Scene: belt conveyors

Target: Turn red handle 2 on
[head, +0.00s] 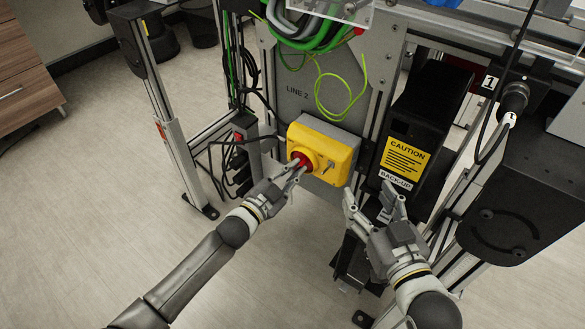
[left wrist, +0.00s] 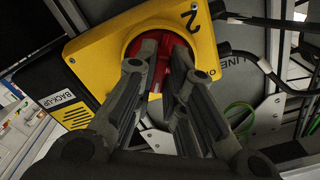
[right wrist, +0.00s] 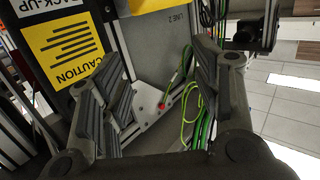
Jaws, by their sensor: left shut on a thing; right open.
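Red handle 2 (head: 303,159) is a red rotary handle on a yellow switch box (head: 336,155) fixed to the grey panel marked LINE 2. In the left wrist view the red handle (left wrist: 162,62) sits in a round yellow collar, with a "2" printed on the box. My left gripper (head: 298,167) is shut on the handle, its fingers on either side of it; they hide part of it. My right gripper (head: 371,197) is open and empty, to the right of and below the box.
A black back-up unit with a yellow caution label (head: 403,156) stands right of the box. Green cables (head: 335,95) hang above the box, and black cables (head: 220,150) run at its left. A black housing (head: 530,190) is at the far right. Floor is clear at lower left.

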